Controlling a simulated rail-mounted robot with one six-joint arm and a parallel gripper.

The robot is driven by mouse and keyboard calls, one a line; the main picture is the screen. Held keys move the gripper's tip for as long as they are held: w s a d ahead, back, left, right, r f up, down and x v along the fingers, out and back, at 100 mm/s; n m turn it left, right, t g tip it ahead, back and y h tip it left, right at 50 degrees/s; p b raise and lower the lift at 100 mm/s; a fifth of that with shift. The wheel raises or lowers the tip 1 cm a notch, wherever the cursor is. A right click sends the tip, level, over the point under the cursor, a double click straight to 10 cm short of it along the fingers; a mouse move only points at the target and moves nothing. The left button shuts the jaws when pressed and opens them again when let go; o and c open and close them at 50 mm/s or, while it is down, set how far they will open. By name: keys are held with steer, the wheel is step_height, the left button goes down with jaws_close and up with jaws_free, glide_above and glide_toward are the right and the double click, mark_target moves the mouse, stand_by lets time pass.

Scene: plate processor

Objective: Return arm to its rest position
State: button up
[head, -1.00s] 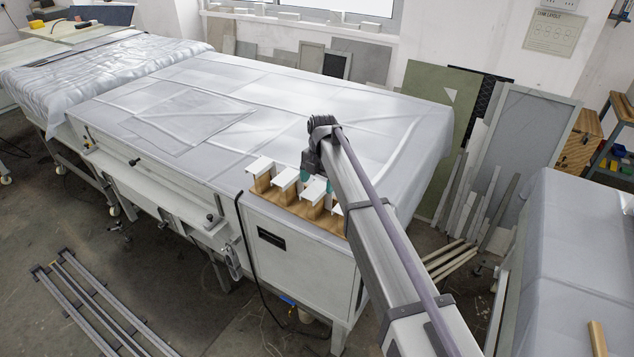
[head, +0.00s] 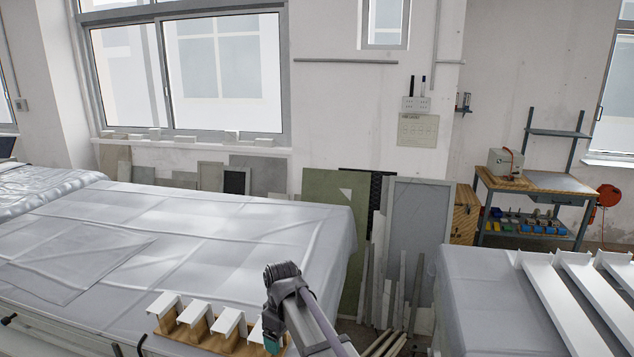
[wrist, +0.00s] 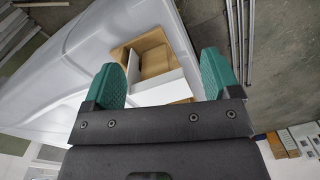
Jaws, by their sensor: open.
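My gripper (wrist: 163,78) is open, its two green fingers apart with nothing clasped between them. A wooden rack (wrist: 155,58) with a white piece (wrist: 160,90) shows beyond and between the fingers in the wrist view; I cannot tell the exact gap. In the head view my gripper (head: 272,346) is at the bottom, by the right end of the wooden rack (head: 230,345). Several white angled pieces (head: 197,312) sit in a row on this rack. My arm and the picture's lower edge hide part of the rack's right end.
A large table under a grey sheet (head: 220,225) lies behind the rack. Panels (head: 415,225) and strips lean against the wall. Another covered table (head: 475,290) at right bears long white profiles (head: 555,300). A workbench (head: 535,183) stands at the back right.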

steer(key=s+d+f+m+b, duration=0.4)
steer(key=s+d+f, duration=0.1)
steer(key=d, duration=0.3)
steer(key=s+d+f+m+b, duration=0.4)
steer(key=s+d, duration=0.1)
steer(key=d, duration=0.4)
steer(key=s+d+f+m+b, duration=0.4)
steer(key=s+d+f, duration=0.1)
steer(key=d, duration=0.4)
steer(key=shift+s+d+f+t, duration=0.15)
steer(key=shift+s+f+t, duration=0.1)
steer(key=shift+f+t, duration=0.05)
